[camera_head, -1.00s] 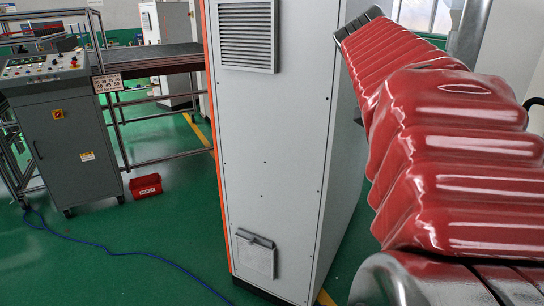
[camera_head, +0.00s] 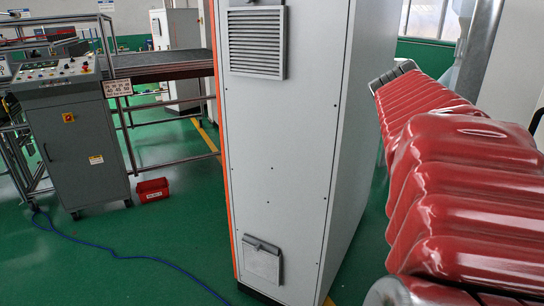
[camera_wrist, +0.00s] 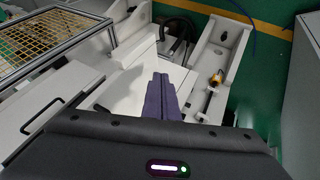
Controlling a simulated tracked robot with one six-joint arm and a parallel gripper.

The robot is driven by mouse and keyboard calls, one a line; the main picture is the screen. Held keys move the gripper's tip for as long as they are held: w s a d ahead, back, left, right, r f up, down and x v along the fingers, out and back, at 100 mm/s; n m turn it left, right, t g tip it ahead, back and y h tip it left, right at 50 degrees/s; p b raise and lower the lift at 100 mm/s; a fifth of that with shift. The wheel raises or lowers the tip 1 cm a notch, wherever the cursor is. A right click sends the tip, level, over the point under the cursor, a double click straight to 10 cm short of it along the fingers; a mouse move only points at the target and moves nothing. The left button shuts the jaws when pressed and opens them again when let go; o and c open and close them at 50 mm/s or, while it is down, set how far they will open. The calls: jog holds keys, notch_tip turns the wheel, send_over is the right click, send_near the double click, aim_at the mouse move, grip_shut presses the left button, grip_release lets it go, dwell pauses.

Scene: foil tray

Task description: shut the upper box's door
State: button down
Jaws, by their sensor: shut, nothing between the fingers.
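My gripper (camera_wrist: 161,94) shows in the wrist view as two dark purple fingers, closed together with nothing between them. The fingers point at a pale flat surface (camera_wrist: 128,84). To their right is a narrow, open-topped white housing (camera_wrist: 218,55) with a small yellow-orange part (camera_wrist: 216,78) inside. At the left is a pale panel (camera_wrist: 30,108) with a black bar handle (camera_wrist: 42,116). I cannot tell which of these is the upper box or its door. In the head view my red-sleeved arm fills the right side; the gripper is out of sight there.
A tall grey cabinet (camera_head: 285,140) stands in the middle of the head view. A control console (camera_head: 88,150), a red bin (camera_head: 151,190) and a blue cable (camera_head: 125,256) are at left. Yellow mesh (camera_wrist: 45,35) is upper left in the wrist view. Green floor lies between.

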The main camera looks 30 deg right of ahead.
jog(key=shift+s+d+f, duration=0.2)
jog(key=shift+s+f, duration=0.1)
jog(key=shift+s, duration=0.55)
jog(key=shift+s+d+f, duration=0.15)
jog(key=shift+s+f, duration=0.2)
jog(key=shift+s, duration=0.55)
jog(key=shift+s+d+f, duration=0.2)
jog(key=shift+s+f, duration=0.1)
jog(key=shift+s, duration=0.55)
jog(key=shift+s, duration=0.15)
